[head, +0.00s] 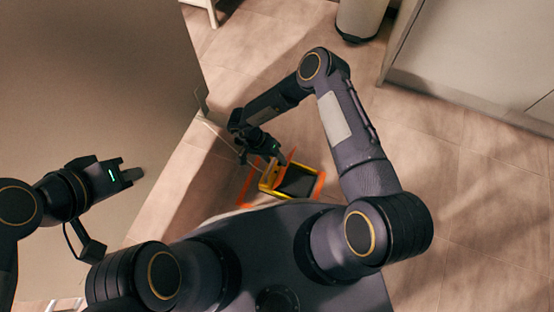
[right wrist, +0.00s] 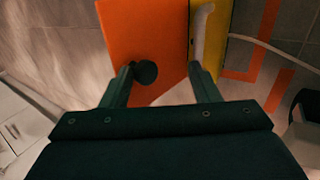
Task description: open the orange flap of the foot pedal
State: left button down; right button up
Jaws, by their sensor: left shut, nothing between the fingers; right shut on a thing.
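The foot pedal (head: 268,180) is on the floor right of the large grey-brown surface, with a yellow housing and a black pad (head: 297,181). Its orange flap (right wrist: 150,30) fills the middle of the right wrist view, beside the yellow housing (right wrist: 222,35). In the head view a thin orange strip of it (head: 291,155) shows by the fingertips, so it looks raised; its angle is unclear. My right gripper (head: 280,160) is shut on the flap, with fingers (right wrist: 163,82) around its near part. My left gripper (head: 133,175) is shut and empty, away from the pedal.
Orange floor marking (head: 320,186) surrounds the pedal, and a pale cable (head: 212,130) runs to it. The large grey-brown surface (head: 90,80) fills the left. A bin (head: 359,18) and pale cabinet (head: 475,55) stand at the back. Floor on the right is clear.

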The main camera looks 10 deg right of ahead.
jog(key=w+a+r+b, duration=0.2)
jog(key=w+a, duration=0.1)
jog(key=a, duration=0.2)
jog(key=shift+w+a+r, duration=0.3)
jog(key=shift+w+r, duration=0.1)
jog(key=shift+r, duration=0.1)
dwell(0.7)
jog(key=p+v, duration=0.3)
jog(key=v, duration=0.4)
jog(key=shift+w+r, duration=0.15)
jog(key=shift+r, duration=0.1)
jog(key=shift+a, duration=0.15)
